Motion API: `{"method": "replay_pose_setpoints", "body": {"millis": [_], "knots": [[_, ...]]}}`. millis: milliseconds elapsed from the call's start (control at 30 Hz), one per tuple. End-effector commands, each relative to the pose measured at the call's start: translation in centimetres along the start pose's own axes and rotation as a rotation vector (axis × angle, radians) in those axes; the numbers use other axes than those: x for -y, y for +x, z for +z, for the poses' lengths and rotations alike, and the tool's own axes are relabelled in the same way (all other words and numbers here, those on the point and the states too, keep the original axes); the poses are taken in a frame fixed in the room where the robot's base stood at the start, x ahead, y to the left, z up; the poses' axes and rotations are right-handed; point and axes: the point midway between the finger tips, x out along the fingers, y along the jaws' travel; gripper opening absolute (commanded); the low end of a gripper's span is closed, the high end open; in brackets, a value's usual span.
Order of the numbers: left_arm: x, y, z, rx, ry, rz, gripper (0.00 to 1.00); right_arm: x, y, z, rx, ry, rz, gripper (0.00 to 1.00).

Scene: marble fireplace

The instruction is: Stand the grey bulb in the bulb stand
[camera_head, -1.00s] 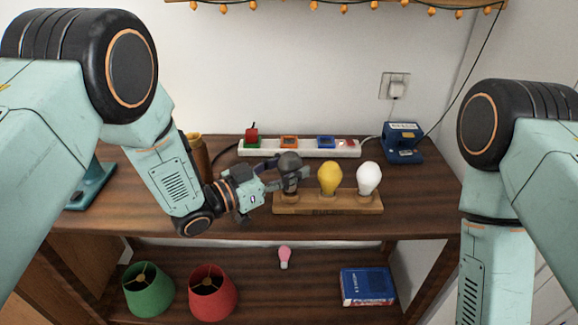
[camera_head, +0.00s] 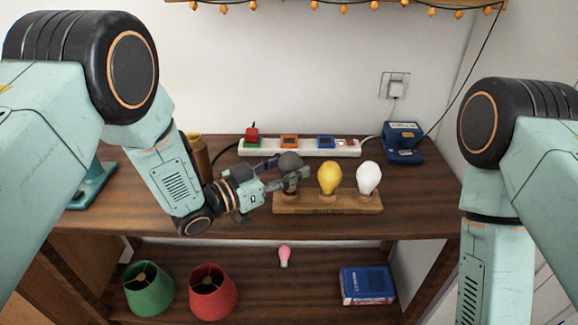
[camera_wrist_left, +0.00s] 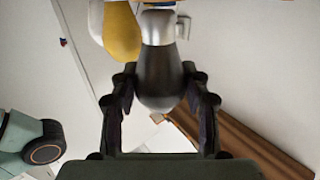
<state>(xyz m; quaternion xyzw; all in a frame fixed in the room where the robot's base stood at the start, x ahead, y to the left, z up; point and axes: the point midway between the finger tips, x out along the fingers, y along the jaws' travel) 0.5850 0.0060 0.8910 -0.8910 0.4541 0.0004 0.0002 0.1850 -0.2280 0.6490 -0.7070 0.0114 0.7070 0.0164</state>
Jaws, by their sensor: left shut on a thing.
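The grey bulb (camera_head: 289,161) is between the fingers of my left gripper (camera_head: 291,177), which is shut on it. The bulb is over the left place of the wooden bulb stand (camera_head: 345,208); its lower end is partly hidden by the fingers, so I cannot tell whether it is seated. In the left wrist view the grey bulb (camera_wrist_left: 161,75) shows between both fingers, with its pale base at the top. A yellow bulb (camera_head: 330,177) and a white bulb (camera_head: 368,177) stand upright in the stand, to the right. My right gripper is out of view.
A power strip (camera_head: 300,147) with coloured plugs lies behind the stand. A blue box (camera_head: 403,142) stands at the back right. On the lower shelf are a green shade (camera_head: 148,290), a red shade (camera_head: 212,293), a pink bulb (camera_head: 284,257) and a blue book (camera_head: 367,286).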

Motion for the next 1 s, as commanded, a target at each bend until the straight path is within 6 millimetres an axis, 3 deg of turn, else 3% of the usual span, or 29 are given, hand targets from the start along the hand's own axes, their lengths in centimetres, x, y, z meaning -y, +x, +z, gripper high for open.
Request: {"method": "replay_pose_setpoints", "body": {"millis": [433,1000], "knots": [[0.0,0.0,1.0,0.000,0.000,0.000,0.18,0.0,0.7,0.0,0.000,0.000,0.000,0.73],[0.0,0.0,-0.1,0.000,0.000,0.000,0.18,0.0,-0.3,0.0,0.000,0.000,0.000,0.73]]}}
